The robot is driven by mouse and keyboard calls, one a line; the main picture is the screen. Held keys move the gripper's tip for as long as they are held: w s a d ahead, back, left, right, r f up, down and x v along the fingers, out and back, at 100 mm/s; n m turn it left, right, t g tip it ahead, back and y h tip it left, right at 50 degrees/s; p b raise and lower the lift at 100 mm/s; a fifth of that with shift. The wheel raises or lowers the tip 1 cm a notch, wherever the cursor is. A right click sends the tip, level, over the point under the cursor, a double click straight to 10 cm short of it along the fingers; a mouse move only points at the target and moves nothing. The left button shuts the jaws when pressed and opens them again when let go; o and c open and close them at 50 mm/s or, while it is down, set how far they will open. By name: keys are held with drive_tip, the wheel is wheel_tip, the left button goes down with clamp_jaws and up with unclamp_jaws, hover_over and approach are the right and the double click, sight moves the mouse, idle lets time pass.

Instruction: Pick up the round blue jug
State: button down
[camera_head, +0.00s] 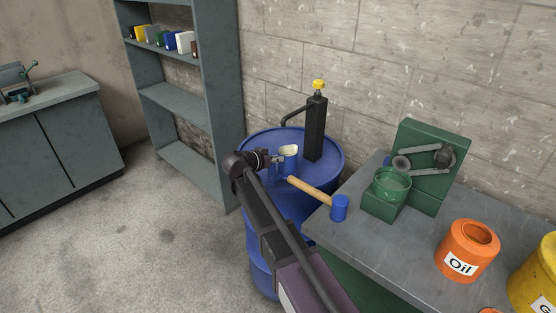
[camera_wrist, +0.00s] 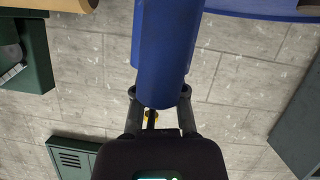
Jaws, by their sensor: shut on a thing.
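The round blue jug (camera_head: 290,161), with a pale open top, is at the blue drum (camera_head: 325,150) in the head view. My gripper (camera_head: 277,159) reaches it from the left side. In the wrist view my gripper (camera_wrist: 159,94) has one finger on each side of a smooth blue body, the jug (camera_wrist: 165,45), and is shut on it. The jug looks upright in the head view. I cannot tell whether its base touches the drum top. My gripper hides part of its left side.
A mallet (camera_head: 309,190) with a wooden handle and blue head lies close to the jug, reaching toward the grey workbench (camera_head: 405,250). A black hand pump (camera_head: 316,130) stands on the drum behind. A green machine (camera_head: 425,165) and orange oil can (camera_head: 468,250) stand on the bench.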

drive_tip(key=shift+r+p, duration=3.9)
drive_tip(key=shift+r, duration=0.3)
drive_tip(key=shift+s+a+f+b, duration=0.9)
drive_tip(key=shift+s+f, duration=0.05)
drive_tip(key=shift+s, duration=0.05)
drive_tip(key=shift+f, duration=0.1)
wheel_tip(320, 180, down, 7)
drive_tip(key=b, duration=0.6)
drive_tip(key=shift+r+b, duration=0.2)
drive_tip(key=shift+b, duration=0.2)
drive_tip(key=shift+f+b, duration=0.55)
drive_tip(key=c, duration=0.6)
unclamp_jaws()
